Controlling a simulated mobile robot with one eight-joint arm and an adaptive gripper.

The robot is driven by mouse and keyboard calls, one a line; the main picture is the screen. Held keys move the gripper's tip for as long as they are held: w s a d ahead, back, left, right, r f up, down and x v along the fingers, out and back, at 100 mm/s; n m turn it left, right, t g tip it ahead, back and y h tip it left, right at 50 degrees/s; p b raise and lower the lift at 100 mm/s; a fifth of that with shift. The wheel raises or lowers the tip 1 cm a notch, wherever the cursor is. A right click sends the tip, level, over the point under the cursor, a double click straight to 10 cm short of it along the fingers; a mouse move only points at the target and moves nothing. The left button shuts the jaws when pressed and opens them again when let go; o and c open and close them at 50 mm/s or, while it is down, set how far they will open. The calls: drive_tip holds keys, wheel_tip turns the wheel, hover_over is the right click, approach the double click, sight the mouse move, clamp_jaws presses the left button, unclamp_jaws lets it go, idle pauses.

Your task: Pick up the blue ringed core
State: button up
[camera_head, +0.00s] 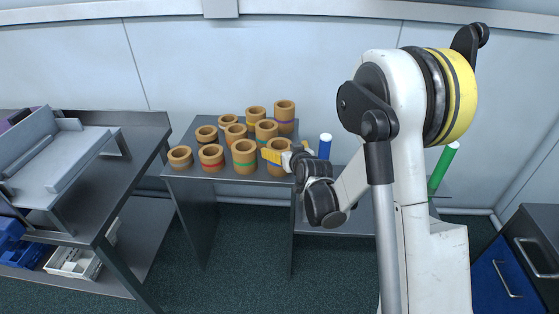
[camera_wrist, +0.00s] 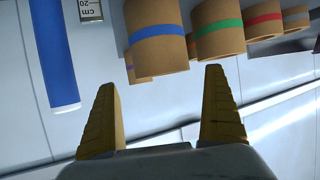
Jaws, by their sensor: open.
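The blue ringed core (camera_head: 278,171) is a short brown cardboard tube standing at the front right of a group of cores on the dark table. In the wrist view the blue ringed core (camera_wrist: 157,40) shows its blue band near the top, beyond my fingertips. My gripper (camera_head: 288,153) is beside it, with a yellow finger overlapping it in the head view. In the wrist view my gripper (camera_wrist: 160,80) is open, its two yellow fingers apart with nothing between them. Whether a finger touches the core I cannot tell.
A green ringed core (camera_head: 244,156) and a red ringed core (camera_head: 211,157) stand to the left. Several more cores stand behind. A blue roll (camera_head: 325,146) stands right of my gripper, also showing in the wrist view (camera_wrist: 50,50). A grey bench (camera_head: 95,205) is at left.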

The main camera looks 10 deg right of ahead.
sight(278, 145)
drive_tip(key=b+x, duration=0.2)
drive_tip(key=x, duration=0.3)
drive_tip(key=shift+a+f+b, duration=0.2)
drive_tip(key=shift+f+b, duration=0.05)
drive_tip(key=shift+b, duration=0.05)
drive_tip(key=shift+r, duration=0.1)
drive_tip(key=c, duration=1.3)
